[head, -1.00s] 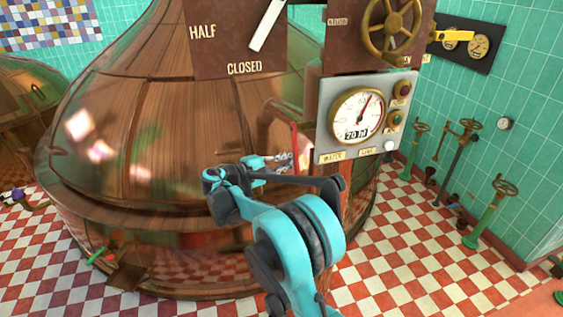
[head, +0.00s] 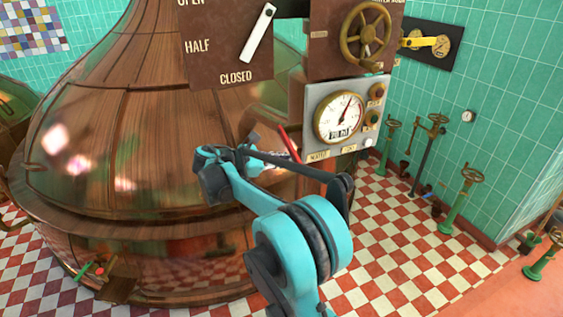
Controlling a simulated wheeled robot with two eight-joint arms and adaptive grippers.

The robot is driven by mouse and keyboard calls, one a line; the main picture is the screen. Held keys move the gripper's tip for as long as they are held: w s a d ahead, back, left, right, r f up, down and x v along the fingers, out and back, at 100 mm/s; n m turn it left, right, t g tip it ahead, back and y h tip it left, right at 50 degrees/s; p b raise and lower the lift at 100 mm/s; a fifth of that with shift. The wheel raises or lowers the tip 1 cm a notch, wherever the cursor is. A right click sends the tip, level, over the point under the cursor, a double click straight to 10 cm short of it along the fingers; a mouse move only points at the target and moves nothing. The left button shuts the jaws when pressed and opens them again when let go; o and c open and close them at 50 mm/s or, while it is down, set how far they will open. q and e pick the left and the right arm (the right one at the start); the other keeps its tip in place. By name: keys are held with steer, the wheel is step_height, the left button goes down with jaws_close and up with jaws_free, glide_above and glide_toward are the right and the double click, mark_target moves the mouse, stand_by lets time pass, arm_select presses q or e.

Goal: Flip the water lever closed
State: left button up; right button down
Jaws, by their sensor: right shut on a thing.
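A red lever (head: 290,145) sticks out beside the left edge of the grey gauge panel (head: 310,100), near its "WATER" label, and leans with its top to the left. My right gripper (head: 278,156) is at the lower end of this lever and shut on it; the arm's wrist links partly hide the fingers. A white lever (head: 259,35) sits on the brown plate (head: 215,68) marked "HALF" and "CLOSED", slanting with its lower end near "CLOSED". Nothing touches the white lever. My left gripper is out of view.
A large copper kettle (head: 120,120) fills the left. A brass handwheel (head: 366,35) is above the round gauge (head: 340,117). Green valve stands (head: 456,205) rise from the checkered floor (head: 400,245) at the right, with open floor before them.

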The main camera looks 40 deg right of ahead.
steer(key=shift+s+r+p, duration=0.25)
steer(key=shift+r, duration=0.45)
steer(key=shift+s+r+p, duration=0.2)
steer(key=shift+s+r, duration=0.05)
steer(key=shift+r, duration=0.6)
steer(key=shift+w+r, duration=0.1)
steer(key=shift+w, duration=0.05)
steer(key=b, duration=0.3)
glide_toward(292, 151)
steer(key=f, duration=0.1)
steer(key=w+a+f, duration=0.1)
steer(key=f, duration=0.2)
steer(key=shift+w+a+f, duration=0.1)
steer(key=shift+w+a, duration=0.1)
